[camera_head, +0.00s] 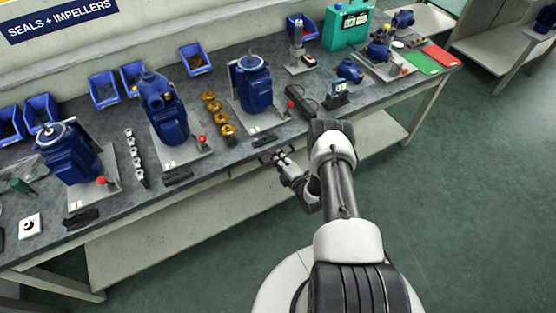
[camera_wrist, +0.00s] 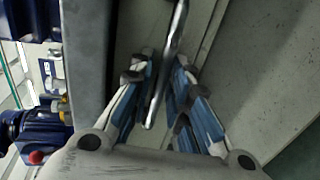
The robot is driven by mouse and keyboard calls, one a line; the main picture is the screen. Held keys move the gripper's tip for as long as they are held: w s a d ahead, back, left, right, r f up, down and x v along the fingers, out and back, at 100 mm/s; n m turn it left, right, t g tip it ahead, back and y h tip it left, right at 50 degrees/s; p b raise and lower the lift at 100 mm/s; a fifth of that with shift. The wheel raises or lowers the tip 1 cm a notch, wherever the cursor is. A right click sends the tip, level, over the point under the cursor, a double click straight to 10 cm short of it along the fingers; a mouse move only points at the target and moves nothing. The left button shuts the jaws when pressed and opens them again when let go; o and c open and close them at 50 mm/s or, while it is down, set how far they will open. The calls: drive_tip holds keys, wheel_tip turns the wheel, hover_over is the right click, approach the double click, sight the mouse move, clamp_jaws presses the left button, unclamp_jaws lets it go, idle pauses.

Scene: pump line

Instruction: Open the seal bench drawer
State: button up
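The seal bench drawer shows in the wrist view as a pale front panel (camera_wrist: 128,32) beside the dark bench edge. It looks closed, though its full outline is hidden. A slim metal bar handle (camera_wrist: 176,30) runs along the panel. My gripper (camera_wrist: 162,68) is open, with its blue-sided fingers on either side of the handle. Small gaps show between the handle and the fingers. In the head view my gripper (camera_head: 276,157) is at the front edge of the bench (camera_head: 225,170). The drawer front and handle cannot be made out there.
Blue pumps (camera_head: 255,85) on grey plates, brass impellers (camera_head: 221,118) and blue bins (camera_head: 195,58) stand on the bench. A black block (camera_head: 265,139) lies near the front edge above my gripper. A lower shelf (camera_head: 165,228) runs below. The green floor (camera_head: 470,190) at right is clear.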

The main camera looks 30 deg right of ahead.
drive_tip(key=shift+c, duration=0.2)
clamp_jaws()
idle(0.5)
